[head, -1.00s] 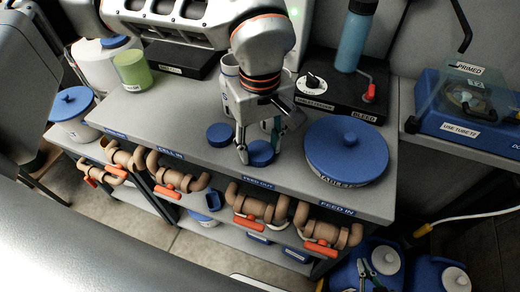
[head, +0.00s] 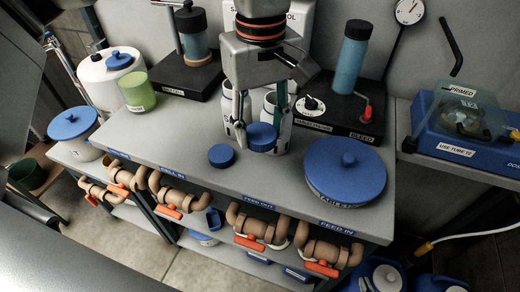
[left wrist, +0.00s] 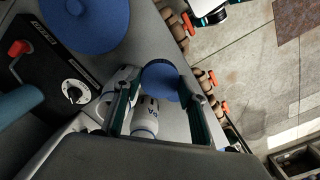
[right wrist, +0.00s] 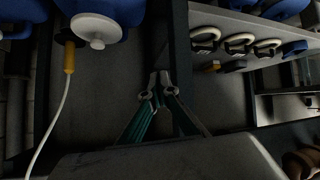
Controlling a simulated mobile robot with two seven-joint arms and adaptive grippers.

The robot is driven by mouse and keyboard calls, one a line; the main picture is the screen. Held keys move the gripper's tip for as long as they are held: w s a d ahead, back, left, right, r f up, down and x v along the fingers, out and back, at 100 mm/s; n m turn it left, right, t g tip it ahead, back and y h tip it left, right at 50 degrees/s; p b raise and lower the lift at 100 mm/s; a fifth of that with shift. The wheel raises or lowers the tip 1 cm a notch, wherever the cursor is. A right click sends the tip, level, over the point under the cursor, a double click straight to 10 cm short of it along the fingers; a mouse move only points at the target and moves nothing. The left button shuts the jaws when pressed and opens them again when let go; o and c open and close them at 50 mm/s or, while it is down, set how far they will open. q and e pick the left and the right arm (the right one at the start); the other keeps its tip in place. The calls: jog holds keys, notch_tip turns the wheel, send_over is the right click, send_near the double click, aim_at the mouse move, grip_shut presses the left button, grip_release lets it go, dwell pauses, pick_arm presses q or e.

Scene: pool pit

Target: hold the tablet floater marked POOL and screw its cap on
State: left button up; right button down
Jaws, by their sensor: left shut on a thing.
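My left gripper (head: 256,130) is shut on a blue ribbed cap (head: 262,138) and holds it above the bench. The cap also shows between the fingers in the left wrist view (left wrist: 161,82). Two white floaters stand upright behind it, a left floater (head: 229,106) and a right floater (head: 284,128). Both look open at the top; I cannot read their markings fully. A second blue cap (head: 221,156) lies on the bench to the left. My right gripper (right wrist: 160,82) is empty, its fingertips together, low in front of the bench.
A large blue round lid (head: 346,165) sits at the bench's right end. A black pump base (head: 340,118) with a blue cylinder stands behind it. A green cup (head: 138,92) is at the left. Tan valves with orange handles (head: 249,243) line the front edge. The bench's left middle is clear.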

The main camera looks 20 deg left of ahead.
aim_at(261, 133)
pick_arm(q)
notch_tip(261, 133, up, 7)
jog(key=shift+f+p, duration=0.1)
jog(key=shift+p, duration=0.25)
jog(key=shift+r, duration=0.65)
